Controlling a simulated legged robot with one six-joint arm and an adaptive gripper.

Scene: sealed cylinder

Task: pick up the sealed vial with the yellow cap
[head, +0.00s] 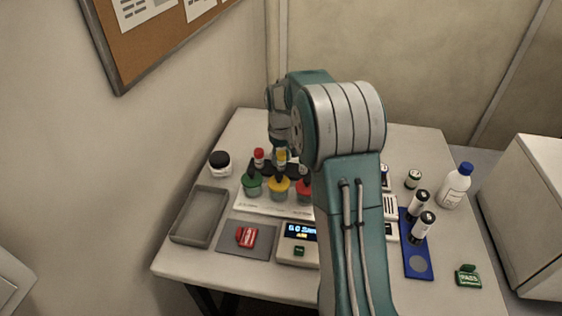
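The vial with the yellow cap (281,157) stands upright toward the back of a white board on the table, to the right of a vial with a red cap (259,156). My gripper (282,147) points down just above the yellow cap, partly hidden by my own wrist. I cannot tell whether it touches the cap or whether its fingers are open.
A grey tray (198,216) and a white jar with a black lid (220,163) are at the left. A red item (246,237) lies on a grey mat beside a display device (298,243). A blue holder (416,262) with vials and a white bottle (455,187) stand right. My arm hides the middle.

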